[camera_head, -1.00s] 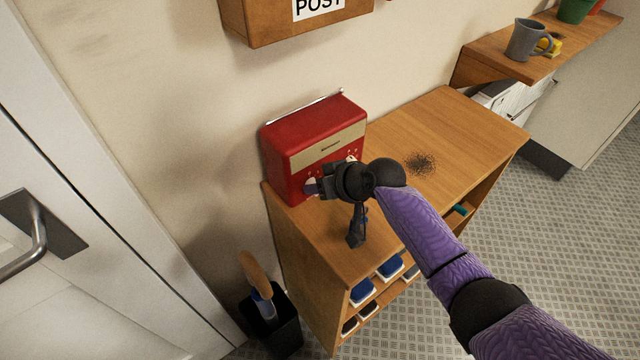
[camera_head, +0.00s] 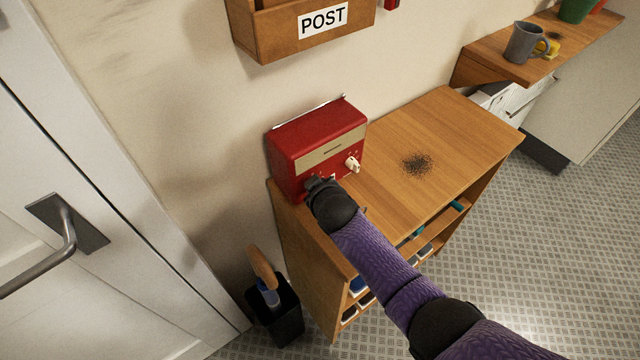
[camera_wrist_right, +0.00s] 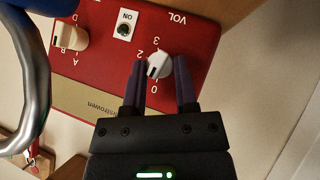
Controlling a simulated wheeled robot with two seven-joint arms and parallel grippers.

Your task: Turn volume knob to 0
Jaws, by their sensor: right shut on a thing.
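The red radio (camera_head: 300,133) stands on the wooden cabinet (camera_head: 440,120) against the wall. In the right wrist view its front panel (camera_wrist_right: 195,70) appears upside down, with the label VOL and the numbers 0, 2 and 3. The white volume knob (camera_wrist_right: 158,66) sits between the two fingers of my right gripper (camera_wrist_right: 160,84), which is shut on it. The knob's dark mark points roughly toward the 0. In the head view my right gripper (camera_head: 313,184) hides this knob at the radio's lower left. My left gripper is not in view.
A second white knob (camera_head: 353,164) and an ON button (camera_wrist_right: 124,29) are on the radio's front. A POST box (camera_head: 300,25) hangs above. A grey curved tube (camera_wrist_right: 38,75) crosses the left of the wrist view. The cabinet top's right part is clear except for dark specks (camera_head: 416,164).

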